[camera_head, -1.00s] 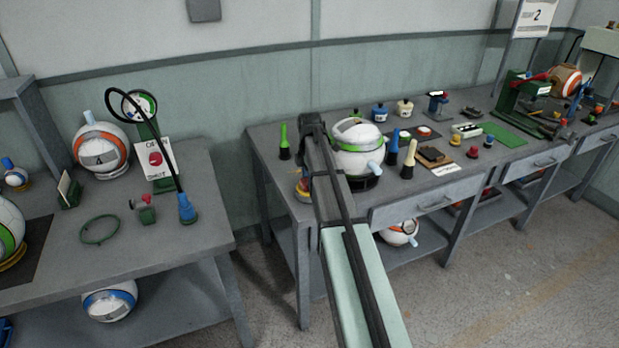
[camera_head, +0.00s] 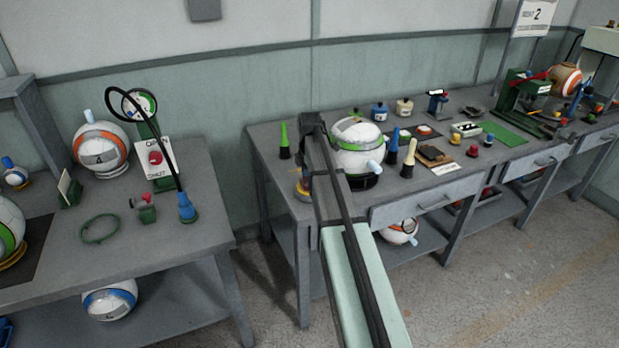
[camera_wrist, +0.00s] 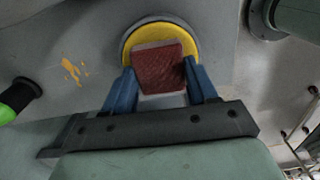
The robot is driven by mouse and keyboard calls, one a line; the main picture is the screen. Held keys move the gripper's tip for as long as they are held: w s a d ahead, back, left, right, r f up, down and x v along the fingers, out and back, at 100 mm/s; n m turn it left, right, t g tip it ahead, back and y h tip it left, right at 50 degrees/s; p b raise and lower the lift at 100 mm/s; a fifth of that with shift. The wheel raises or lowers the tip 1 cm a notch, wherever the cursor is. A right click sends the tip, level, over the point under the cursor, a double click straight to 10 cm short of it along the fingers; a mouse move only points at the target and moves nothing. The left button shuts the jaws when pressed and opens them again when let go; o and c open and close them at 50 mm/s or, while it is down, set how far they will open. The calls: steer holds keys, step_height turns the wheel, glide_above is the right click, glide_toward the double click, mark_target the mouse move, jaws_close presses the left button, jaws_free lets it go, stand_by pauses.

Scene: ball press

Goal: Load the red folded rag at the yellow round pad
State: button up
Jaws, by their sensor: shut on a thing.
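The red folded rag (camera_wrist: 161,68) is between the blue fingers of my gripper (camera_wrist: 161,77) in the wrist view, and the gripper is shut on it. The yellow round pad (camera_wrist: 157,30) shows behind the rag, which covers much of it. I cannot tell whether the rag touches the pad. In the head view, a yellow edge of the pad (camera_head: 302,196) shows at the left end of the middle bench, just left of my arm. My arm mostly hides the gripper there, and the rag cannot be made out.
A white ball-shaped vessel (camera_head: 357,147) stands just right of my arm. A green cone-topped bottle (camera_head: 284,141) stands behind the pad, to its left. Blue and cream bottles stand farther right. A gap separates this bench from the left bench (camera_head: 115,262).

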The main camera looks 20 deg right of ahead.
stand_by(0.3)
steer(key=shift+r, duration=3.5)
